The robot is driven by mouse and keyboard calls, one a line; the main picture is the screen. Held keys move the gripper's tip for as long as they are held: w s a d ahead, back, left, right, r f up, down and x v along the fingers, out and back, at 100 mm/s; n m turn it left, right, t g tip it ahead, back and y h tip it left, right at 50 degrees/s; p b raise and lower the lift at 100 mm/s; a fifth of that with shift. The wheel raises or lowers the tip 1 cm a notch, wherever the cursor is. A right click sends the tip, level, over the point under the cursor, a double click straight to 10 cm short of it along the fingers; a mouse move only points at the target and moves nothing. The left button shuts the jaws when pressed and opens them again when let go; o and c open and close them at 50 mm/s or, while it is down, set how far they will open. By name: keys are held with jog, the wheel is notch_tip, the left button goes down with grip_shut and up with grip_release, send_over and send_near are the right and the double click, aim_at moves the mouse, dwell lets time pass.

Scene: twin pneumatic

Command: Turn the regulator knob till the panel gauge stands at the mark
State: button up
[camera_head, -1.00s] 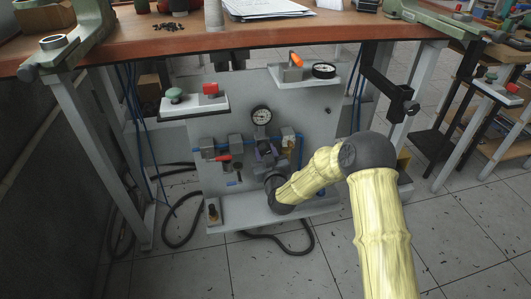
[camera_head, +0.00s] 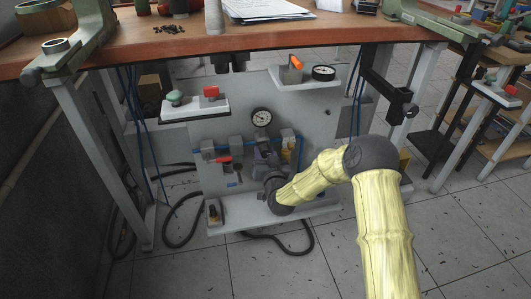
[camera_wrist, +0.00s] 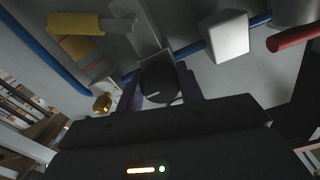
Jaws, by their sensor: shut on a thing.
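The grey pneumatic panel (camera_head: 318,125) stands under the workbench. The panel gauge (camera_head: 262,117), a round white dial with a black rim, is on its upper middle; its needle and mark are too small to read. My gripper (camera_wrist: 160,92) is shut on the dark round regulator knob (camera_wrist: 158,82), with one purple finger on each side of it in the wrist view. In the head view my wrist and arm hide most of the knob, below the gauge.
A blue air line (camera_wrist: 195,48) runs through several fittings near my fingers. A red-handled valve (camera_head: 223,159) sits left of the regulator. Shelves carry a red button (camera_head: 211,91), a green button (camera_head: 175,96) and a second gauge (camera_head: 323,72). The bench top (camera_head: 275,38) overhangs.

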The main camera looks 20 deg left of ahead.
jog(key=m+p, duration=0.1)
jog(key=m, duration=0.5)
jog(key=shift+m, duration=0.3)
jog(key=m+p, duration=0.1)
jog(key=m, duration=0.4)
jog(key=shift+r+m, duration=0.1)
jog(key=shift+m, duration=0.2)
jog(key=o, duration=1)
jog(key=shift+s, duration=0.15)
jog(key=p+v, duration=0.5)
jog(key=v, duration=1.2)
jog(key=shift+s, duration=0.15)
jog(key=shift+a, duration=0.1)
